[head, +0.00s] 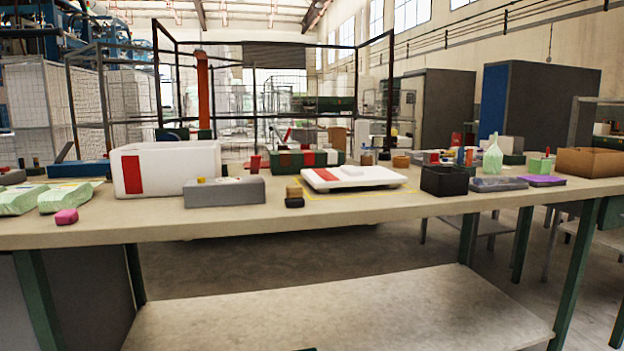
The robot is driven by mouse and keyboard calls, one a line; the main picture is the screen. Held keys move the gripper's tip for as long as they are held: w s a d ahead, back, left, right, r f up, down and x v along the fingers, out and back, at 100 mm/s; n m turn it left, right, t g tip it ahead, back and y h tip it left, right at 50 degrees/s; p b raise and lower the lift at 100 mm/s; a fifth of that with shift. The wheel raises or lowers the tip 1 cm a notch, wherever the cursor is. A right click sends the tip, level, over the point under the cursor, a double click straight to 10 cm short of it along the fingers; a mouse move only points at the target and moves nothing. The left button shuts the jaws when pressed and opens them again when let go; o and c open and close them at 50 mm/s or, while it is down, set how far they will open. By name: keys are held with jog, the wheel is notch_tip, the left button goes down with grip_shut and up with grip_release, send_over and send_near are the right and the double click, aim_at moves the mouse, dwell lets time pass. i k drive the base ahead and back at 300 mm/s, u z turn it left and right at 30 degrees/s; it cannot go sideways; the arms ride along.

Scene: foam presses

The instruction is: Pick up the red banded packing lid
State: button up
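The packing lid (362,177) is a flat white slab with a red band near its left end. It lies on the workbench inside a yellow outline (318,195), right of the picture's middle. Some small pieces sit at or behind its far edge; I cannot tell if they touch it. A white foam box (203,163) with a red band on its front stands to the left. My gripper is not in view.
A grey block (225,192) and a small dark block with a tan top (294,195) stand left of the lid. A black open bin (444,181) is to its right. A striped green case (291,160) is behind.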

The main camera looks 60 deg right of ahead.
aim_at(321, 179)
jog(key=i, duration=0.75)
jog(key=z, duration=2.1)
